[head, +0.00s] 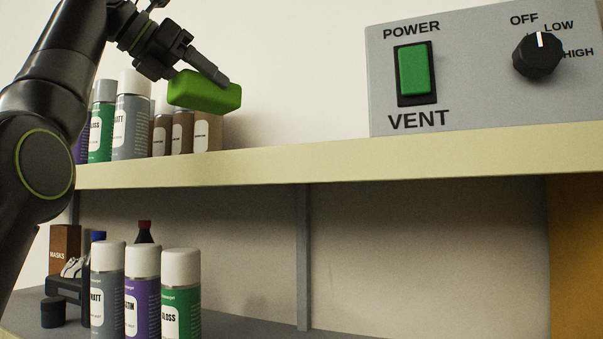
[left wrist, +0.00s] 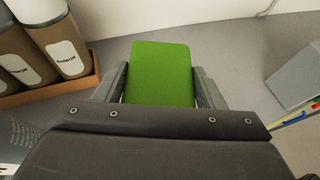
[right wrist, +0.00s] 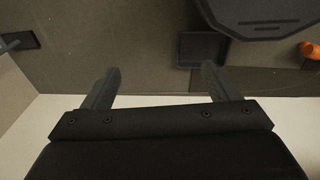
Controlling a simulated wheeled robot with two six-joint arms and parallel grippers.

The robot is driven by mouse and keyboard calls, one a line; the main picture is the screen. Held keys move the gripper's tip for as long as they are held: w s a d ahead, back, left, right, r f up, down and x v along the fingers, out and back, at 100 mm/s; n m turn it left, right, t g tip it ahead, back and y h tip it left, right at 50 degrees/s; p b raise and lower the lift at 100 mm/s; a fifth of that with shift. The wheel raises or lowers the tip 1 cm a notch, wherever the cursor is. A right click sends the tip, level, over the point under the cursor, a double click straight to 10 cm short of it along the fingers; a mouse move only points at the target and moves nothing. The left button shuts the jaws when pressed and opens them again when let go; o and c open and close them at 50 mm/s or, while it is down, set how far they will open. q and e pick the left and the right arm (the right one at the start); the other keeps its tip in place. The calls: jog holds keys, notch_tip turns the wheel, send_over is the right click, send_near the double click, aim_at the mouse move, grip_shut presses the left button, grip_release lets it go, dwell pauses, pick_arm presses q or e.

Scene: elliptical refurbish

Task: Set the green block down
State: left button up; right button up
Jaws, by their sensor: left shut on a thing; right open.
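The green block (head: 205,92) is held by my left gripper (head: 224,82) above the upper shelf, in front of the bottles at the left. In the left wrist view the green block (left wrist: 160,74) sits between the two fingers of my left gripper (left wrist: 160,88), with the grey shelf surface behind it. Whether the block touches the shelf is not clear, but in the head view it appears raised above the shelf edge. My right gripper (right wrist: 157,85) is open and empty in the right wrist view. It does not show in the head view.
The upper shelf (head: 290,167) has clear room between the bottles (head: 132,118) and the grey VENT control box (head: 470,75). A wooden tray (left wrist: 75,80) of brown bottles is left of the block. Spray cans (head: 142,285) stand on the lower shelf. A dark square tray (right wrist: 202,48) lies beyond my right gripper.

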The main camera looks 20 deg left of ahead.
aim_at(179, 101)
pick_arm(q)
jog(key=shift+w, duration=0.15)
jog(key=shift+s+f, duration=0.1)
jog(key=shift+s, duration=0.1)
jog(key=shift+s+a+f+b, duration=0.5)
jog(key=shift+s+b, duration=0.05)
jog(key=shift+s, duration=0.25)
jog(key=shift+s+a+f, duration=0.1)
jog(key=shift+s+f, duration=0.05)
jog(key=shift+f, duration=0.2)
jog(key=f, duration=0.1)
jog(key=f+b, duration=0.1)
jog(key=w+f+b, duration=0.1)
jog(key=shift+w+d+f, duration=0.1)
jog(key=shift+d+f, duration=0.15)
jog(key=shift+d, duration=0.05)
jog(key=shift+w+f, duration=0.1)
jog(key=shift+f, duration=0.35)
jog(key=shift+s+a+f+b, duration=0.1)
jog(key=shift+s+f+b, duration=0.4)
jog(key=shift+f, duration=0.3)
jog(key=shift+w+f, duration=0.2)
jog(key=shift+f, duration=0.55)
jog(key=shift+w+f, duration=0.2)
pick_arm(e)
notch_tip(179, 101, down, 4)
jog(key=shift+s+f, duration=0.15)
pick_arm(q)
jog(key=shift+s+r, duration=0.1)
jog(key=shift+s, duration=0.05)
